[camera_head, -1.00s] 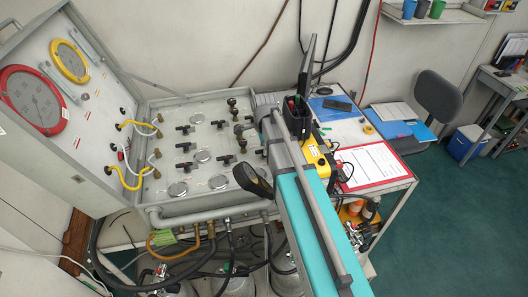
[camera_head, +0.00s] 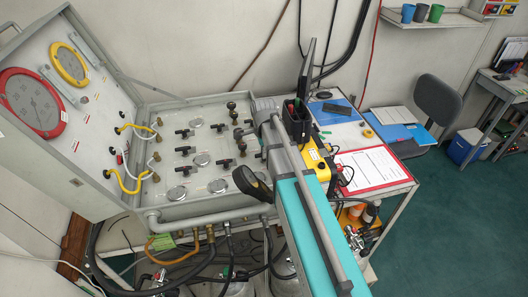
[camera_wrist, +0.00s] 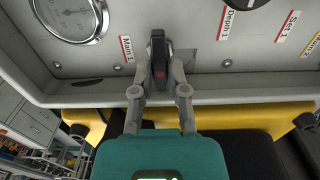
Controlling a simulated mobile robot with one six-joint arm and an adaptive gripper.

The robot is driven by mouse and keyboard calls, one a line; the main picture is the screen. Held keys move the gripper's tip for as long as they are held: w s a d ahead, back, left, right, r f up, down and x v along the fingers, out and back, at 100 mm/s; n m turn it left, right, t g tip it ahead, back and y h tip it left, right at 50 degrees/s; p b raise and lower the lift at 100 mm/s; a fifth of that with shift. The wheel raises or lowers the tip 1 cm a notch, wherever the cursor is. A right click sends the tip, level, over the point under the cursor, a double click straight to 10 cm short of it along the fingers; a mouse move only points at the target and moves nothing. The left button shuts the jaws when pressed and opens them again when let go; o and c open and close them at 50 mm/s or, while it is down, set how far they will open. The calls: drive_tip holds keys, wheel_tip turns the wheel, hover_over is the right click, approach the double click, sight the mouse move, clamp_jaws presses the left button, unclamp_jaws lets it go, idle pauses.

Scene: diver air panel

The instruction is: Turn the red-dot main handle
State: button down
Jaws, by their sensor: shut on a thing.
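In the wrist view, the black main handle (camera_wrist: 158,47) with a red dot near its lower end stands out from the grey panel (camera_wrist: 200,83). It lies lengthwise up and down in the picture, just right of a label reading "Main 1" (camera_wrist: 127,48). My gripper (camera_wrist: 161,76) is shut on this handle, one finger on each side of its lower end. In the head view, the panel (camera_head: 215,115) lies in an open case. My arm covers its right part, and I cannot make out the held handle there.
A round gauge (camera_wrist: 70,18) sits left of the handle, and another black knob (camera_wrist: 245,2) is at upper right. A yellow part (camera_wrist: 250,118) runs below the panel edge. Several black valve handles fill the panel in the head view. A red-edged sheet (camera_head: 372,168) lies right of my arm.

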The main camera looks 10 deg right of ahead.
drive_tip(key=shift+n, duration=0.4)
drive_tip(key=n, duration=0.7)
drive_tip(key=shift+s+n, duration=0.1)
drive_tip(key=shift+n, duration=0.3)
drive_tip(key=n, duration=0.4)
drive_tip(key=shift+n, duration=0.3)
drive_tip(key=n, duration=0.4)
drive_tip(key=shift+d, duration=0.1)
drive_tip(key=c, duration=0.6)
unclamp_jaws()
drive_tip(key=shift+c, duration=0.2)
